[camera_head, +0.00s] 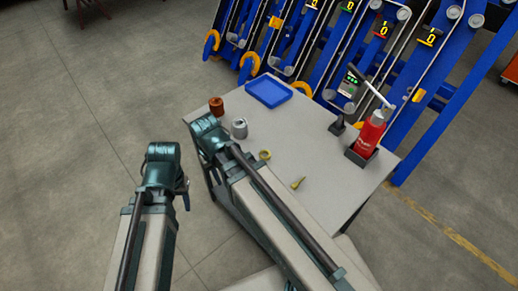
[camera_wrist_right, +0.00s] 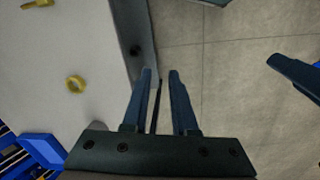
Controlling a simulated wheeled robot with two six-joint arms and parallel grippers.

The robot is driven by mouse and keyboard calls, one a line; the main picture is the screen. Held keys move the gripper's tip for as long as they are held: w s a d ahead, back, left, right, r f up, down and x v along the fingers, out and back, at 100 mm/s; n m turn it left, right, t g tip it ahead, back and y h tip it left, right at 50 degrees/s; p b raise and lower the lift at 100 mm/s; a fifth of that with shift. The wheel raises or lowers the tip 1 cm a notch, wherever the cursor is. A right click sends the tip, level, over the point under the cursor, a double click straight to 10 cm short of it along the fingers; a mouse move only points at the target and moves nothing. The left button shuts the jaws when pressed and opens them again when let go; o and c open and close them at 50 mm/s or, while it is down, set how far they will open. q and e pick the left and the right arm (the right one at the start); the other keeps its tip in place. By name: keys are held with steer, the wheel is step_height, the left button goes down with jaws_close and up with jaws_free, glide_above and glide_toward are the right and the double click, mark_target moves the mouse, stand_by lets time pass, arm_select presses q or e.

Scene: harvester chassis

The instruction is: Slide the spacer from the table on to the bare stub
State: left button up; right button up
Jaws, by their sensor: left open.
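A small yellow ring (camera_head: 264,155), which looks like the spacer, lies on the grey table (camera_head: 335,180). It also shows in the right wrist view (camera_wrist_right: 75,85), left of my right gripper (camera_wrist_right: 161,75). That gripper is open and empty near the table's edge, apart from the ring; in the head view its fingers are hidden by its arm. My left gripper (camera_head: 186,192) is open over the floor, left of the table; one finger (camera_wrist_right: 296,74) shows at the right of the right wrist view. I cannot tell which part on the blue machines (camera_head: 395,95) is the bare stub.
Orange discs (camera_head: 249,68) sit on the machines.

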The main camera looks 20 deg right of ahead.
steer(key=w+d+r+m+p, duration=0.2)
steer(key=w+d+m, duration=0.2)
steer(key=w+d, duration=0.35)
steer(key=m+y+b, duration=0.1)
steer(key=m+b, duration=0.4)
steer(key=b, duration=0.3)
glide_above(261, 153)
steer(key=f, duration=0.6)
steer(key=shift+w+f, duration=0.35)
steer(key=shift+f, duration=0.05)
steer(key=shift+p, duration=0.3)
steer(key=f+b, duration=0.5)
steer(key=shift+s+f, duration=0.1)
steer(key=shift+s, duration=0.15)
jaws_close()
